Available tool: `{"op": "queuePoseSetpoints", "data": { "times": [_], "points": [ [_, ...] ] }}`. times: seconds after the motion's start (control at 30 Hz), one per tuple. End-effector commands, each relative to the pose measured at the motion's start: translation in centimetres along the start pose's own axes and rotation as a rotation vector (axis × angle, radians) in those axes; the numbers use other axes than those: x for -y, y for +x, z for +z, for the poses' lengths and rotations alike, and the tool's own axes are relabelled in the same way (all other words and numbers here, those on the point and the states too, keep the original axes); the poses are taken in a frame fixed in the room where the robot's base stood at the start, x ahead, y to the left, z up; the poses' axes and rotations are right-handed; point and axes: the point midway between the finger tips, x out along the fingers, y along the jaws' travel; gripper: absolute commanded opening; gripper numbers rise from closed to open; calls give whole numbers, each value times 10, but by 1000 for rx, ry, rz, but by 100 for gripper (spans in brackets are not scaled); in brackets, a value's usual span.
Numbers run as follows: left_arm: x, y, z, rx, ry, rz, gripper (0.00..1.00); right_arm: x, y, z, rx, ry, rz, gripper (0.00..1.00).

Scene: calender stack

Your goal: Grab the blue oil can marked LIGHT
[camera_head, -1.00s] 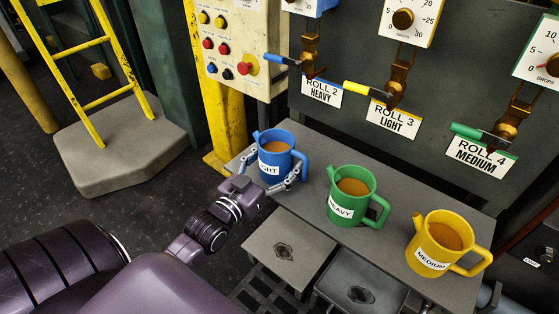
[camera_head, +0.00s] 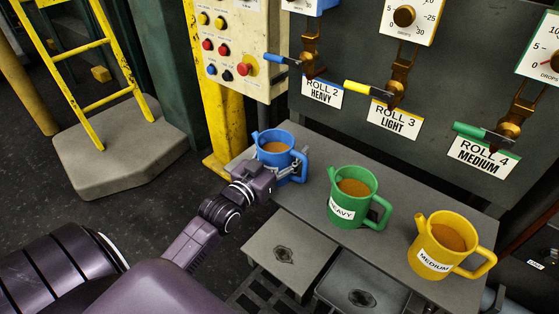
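The blue oil can (camera_head: 268,151) stands at the left end of the grey shelf (camera_head: 318,160). It holds brown oil, with its spout to the left and handle to the right. My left gripper (camera_head: 287,171) is right at the front of the can, its fingers reaching across its lower front toward the handle side. The gripper body covers the can's label and lower part. I cannot tell whether the fingers are closed on the can or handle. A green can (camera_head: 345,207) marked HEAVY and a yellow can (camera_head: 441,247) marked MEDIUM stand to the right. My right gripper is not in view.
Behind the shelf is a dark machine panel with ROLL 2, ROLL 3 and ROLL 4 signs (camera_head: 394,119) and levers. A yellow button box (camera_head: 233,73) stands behind the blue can. Lower grey plates (camera_head: 290,250) are in front of the shelf. A yellow ladder (camera_head: 84,52) stands far left.

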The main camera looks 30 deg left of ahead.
Motion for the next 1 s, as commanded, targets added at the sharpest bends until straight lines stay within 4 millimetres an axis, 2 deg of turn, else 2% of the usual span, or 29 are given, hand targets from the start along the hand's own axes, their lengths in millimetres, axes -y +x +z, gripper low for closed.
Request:
{"op": "queuePoseSetpoints", "data": {
  "times": [0.07,0.4,1.0],
  "points": [
    [0,0,0,0,0,-1,39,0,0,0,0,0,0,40],
    [0,0,0,1,1,-1,2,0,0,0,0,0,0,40],
    [1,0,-3,-4,1,-1,0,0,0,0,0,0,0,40]
  ]
}}
